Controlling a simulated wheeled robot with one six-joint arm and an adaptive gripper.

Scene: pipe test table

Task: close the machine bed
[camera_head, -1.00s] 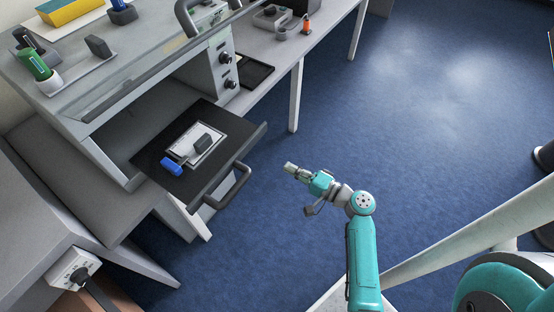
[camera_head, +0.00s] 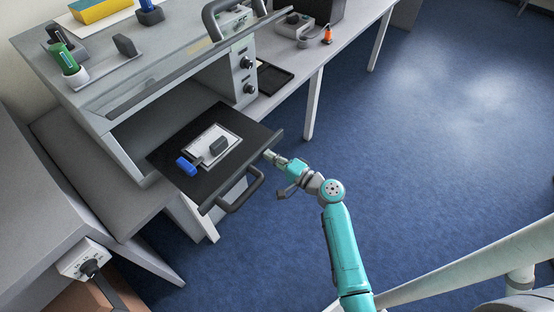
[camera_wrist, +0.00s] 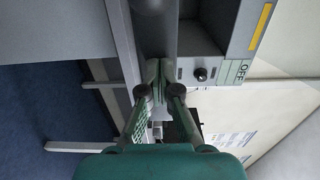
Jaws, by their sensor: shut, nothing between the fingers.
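The machine bed (camera_head: 184,157) is a dark flat tray, pulled out of the open front of the grey machine (camera_head: 118,150). A white sheet (camera_head: 205,140), a dark block (camera_head: 218,146) and a blue piece (camera_head: 187,165) lie on it. A grey curved handle (camera_head: 243,196) sticks out from its front bar. My gripper (camera_head: 268,155) is shut and empty, at the front bar near its right end. In the wrist view, my fingertips (camera_wrist: 157,76) meet at the end of a dark grey bar (camera_wrist: 155,28). I cannot tell whether they touch it.
Knobs (camera_head: 247,88) sit on the machine's right-hand panel. A black tray (camera_head: 272,80) and an orange-tipped item (camera_head: 327,35) are on the bench to the right. A dial box (camera_head: 85,262) is at lower left. The blue floor (camera_head: 420,150) to the right is open.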

